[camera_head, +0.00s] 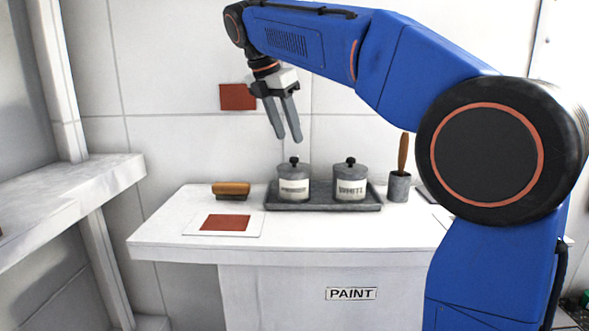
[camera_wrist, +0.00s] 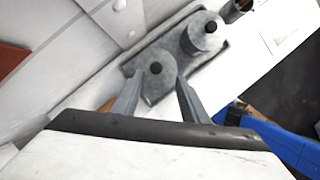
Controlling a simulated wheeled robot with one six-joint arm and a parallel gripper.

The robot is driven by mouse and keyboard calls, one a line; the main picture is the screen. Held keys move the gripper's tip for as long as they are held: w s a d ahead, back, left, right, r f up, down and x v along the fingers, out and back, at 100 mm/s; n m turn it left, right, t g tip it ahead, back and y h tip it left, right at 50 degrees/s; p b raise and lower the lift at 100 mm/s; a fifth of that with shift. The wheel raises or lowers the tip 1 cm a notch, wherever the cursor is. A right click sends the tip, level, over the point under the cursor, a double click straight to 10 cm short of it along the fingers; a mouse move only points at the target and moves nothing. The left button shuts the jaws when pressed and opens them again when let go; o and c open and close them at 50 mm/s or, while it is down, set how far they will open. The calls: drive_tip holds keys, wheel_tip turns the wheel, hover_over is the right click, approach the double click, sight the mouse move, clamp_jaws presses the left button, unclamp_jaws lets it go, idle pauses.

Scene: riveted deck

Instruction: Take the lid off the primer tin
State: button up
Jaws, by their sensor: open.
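Two grey lidded tins with black knobs stand upright on a dark tray (camera_head: 325,207). The left tin (camera_head: 294,188) has a label too blurred to read surely; the right tin (camera_head: 350,187) has a label that looks like WHITE. Both lids are on. My gripper (camera_head: 289,138) is open and empty, pointing down above the left tin, apart from it. In the wrist view, the left tin's lid (camera_wrist: 157,88) and knob show between my open fingers (camera_wrist: 158,78), with the right tin (camera_wrist: 203,36) beyond, up and to the right.
A cup (camera_head: 398,187) with a wooden-handled brush stands right of the tray. A wooden-backed brush (camera_head: 231,189) and a white card with a red patch (camera_head: 226,222) lie to the left. A red square (camera_head: 238,97) is on the wall behind. The bench's (camera_head: 165,233) left end is clear.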

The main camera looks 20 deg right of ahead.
sight(294, 158)
drive_tip(key=shift+w+a+x, duration=0.15)
drive_tip(key=shift+x, duration=1.7)
drive_tip(key=shift+w+a+x, duration=0.1)
drive_tip(key=shift+a+x, duration=0.05)
drive_tip(key=shift+x, duration=1.7)
drive_tip(key=shift+f, duration=0.1)
clamp_jaws()
